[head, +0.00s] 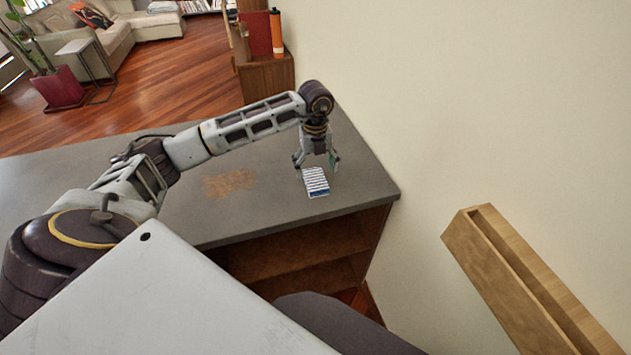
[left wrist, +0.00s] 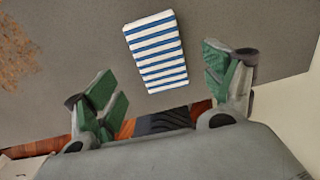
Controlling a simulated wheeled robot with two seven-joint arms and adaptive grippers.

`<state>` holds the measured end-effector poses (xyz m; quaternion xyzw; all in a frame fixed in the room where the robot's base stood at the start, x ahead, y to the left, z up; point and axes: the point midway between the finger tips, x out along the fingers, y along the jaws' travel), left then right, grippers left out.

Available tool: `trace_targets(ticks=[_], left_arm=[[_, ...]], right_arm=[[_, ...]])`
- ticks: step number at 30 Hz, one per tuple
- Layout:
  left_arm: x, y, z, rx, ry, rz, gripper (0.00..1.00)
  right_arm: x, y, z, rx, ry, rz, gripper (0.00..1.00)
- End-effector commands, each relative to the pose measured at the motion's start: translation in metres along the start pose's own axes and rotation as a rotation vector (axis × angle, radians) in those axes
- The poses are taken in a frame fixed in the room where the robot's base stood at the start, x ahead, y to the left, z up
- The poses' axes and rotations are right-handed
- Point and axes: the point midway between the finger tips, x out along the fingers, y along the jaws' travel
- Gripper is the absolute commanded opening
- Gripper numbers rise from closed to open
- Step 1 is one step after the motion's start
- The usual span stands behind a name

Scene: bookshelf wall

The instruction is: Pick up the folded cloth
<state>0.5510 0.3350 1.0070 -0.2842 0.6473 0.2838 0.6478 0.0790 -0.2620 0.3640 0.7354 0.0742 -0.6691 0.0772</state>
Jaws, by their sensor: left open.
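The folded cloth (head: 315,183) is a small block with blue and white stripes. It lies on the grey counter top (head: 270,215) near its right end, close to the front edge. My left gripper (head: 318,168) points down just above and behind the cloth in the head view, with its fingers apart and nothing between them. In the left wrist view the striped cloth (left wrist: 156,52) shows fully, beyond and between the two green-padded fingertips of the open left gripper (left wrist: 165,80). I see no contact between fingers and cloth. My right gripper is not in view.
A brown speckled patch (head: 229,183) marks the counter left of the cloth. Open wooden shelves (head: 300,265) lie under the counter. A cream wall (head: 480,110) stands to the right, with a wooden ledge (head: 535,290) in front. A cabinet (head: 265,78) holds an orange bottle (head: 276,32) behind.

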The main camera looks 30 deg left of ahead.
Motion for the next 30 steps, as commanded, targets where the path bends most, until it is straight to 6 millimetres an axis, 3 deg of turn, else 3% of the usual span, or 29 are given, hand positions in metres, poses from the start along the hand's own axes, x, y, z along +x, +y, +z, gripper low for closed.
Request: trace_targets(ticks=[13, 30], left_arm=[[0.005, 0.000, 0.000, 0.000, 0.001, 0.002, 0.84], [0.052, 0.000, 0.003, 0.000, 0.001, 0.001, 0.84]], right_arm=[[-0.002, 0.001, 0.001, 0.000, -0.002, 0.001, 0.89], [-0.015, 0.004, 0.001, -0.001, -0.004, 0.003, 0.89]])
